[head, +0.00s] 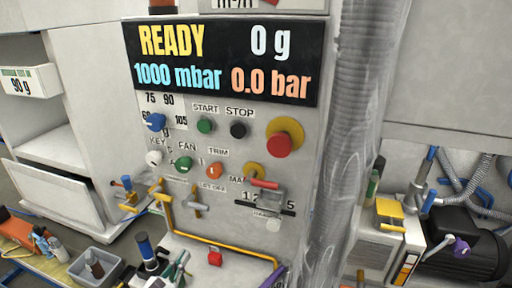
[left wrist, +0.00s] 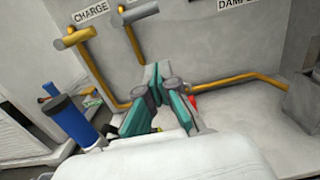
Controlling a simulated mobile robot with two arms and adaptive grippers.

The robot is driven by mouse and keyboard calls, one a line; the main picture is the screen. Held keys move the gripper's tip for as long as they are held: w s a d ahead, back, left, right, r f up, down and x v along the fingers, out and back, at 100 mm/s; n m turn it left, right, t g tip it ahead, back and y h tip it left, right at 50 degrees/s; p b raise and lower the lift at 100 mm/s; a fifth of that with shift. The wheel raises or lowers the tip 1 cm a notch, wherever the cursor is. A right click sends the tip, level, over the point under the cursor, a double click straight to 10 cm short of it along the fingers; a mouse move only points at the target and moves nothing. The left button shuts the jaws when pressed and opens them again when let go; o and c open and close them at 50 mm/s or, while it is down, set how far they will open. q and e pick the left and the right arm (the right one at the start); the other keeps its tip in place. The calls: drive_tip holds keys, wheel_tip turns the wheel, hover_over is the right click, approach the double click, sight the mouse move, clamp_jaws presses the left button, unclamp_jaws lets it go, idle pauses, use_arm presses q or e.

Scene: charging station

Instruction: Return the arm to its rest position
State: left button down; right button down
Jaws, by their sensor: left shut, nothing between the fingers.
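My left gripper (head: 180,264) is low in the head view, in front of the lower part of the grey control panel (head: 240,185). In the left wrist view its teal and grey fingers (left wrist: 157,76) are shut with nothing between them. They point at the pale panel wall, near the yellow pipes (left wrist: 95,78); whether they touch it I cannot tell. A blue and black cylinder (head: 144,246) stands just left of the gripper; it also shows in the left wrist view (left wrist: 72,120). My right gripper is not in view.
The display (head: 222,60) reads READY, 0 g, 1000 mbar, 0.0 bar. Below it are knobs and a red emergency button (head: 280,145). A yellow pipe (head: 225,245) runs low across the panel. A grey bin (head: 95,270) stands left. A ribbed hose (head: 355,110) hangs right.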

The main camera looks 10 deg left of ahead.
use_arm(q)
drive_tip(key=s+d+f+m+g+h, duration=0.3)
drive_tip(key=s+d+m, duration=0.35)
drive_tip(key=m, duration=0.55)
drive_tip(key=s+d+f+m+g+h, duration=0.1)
drive_tip(key=s+d+m+g+h, duration=0.2)
drive_tip(key=s+d+m+g, duration=0.45)
drive_tip(key=s+a+f+m+g+y, duration=0.35)
drive_tip(key=s+a+m+y, duration=0.55)
drive_tip(key=m, duration=0.8)
wheel_tip(320, 180, down, 25)
drive_tip(key=s+d+g, duration=0.2)
drive_tip(key=s+a+f+g, duration=0.1)
drive_tip(key=s+a+f, duration=0.2)
drive_tip(key=s+f, duration=1.4)
drive_tip(key=shift+s+a, duration=0.15)
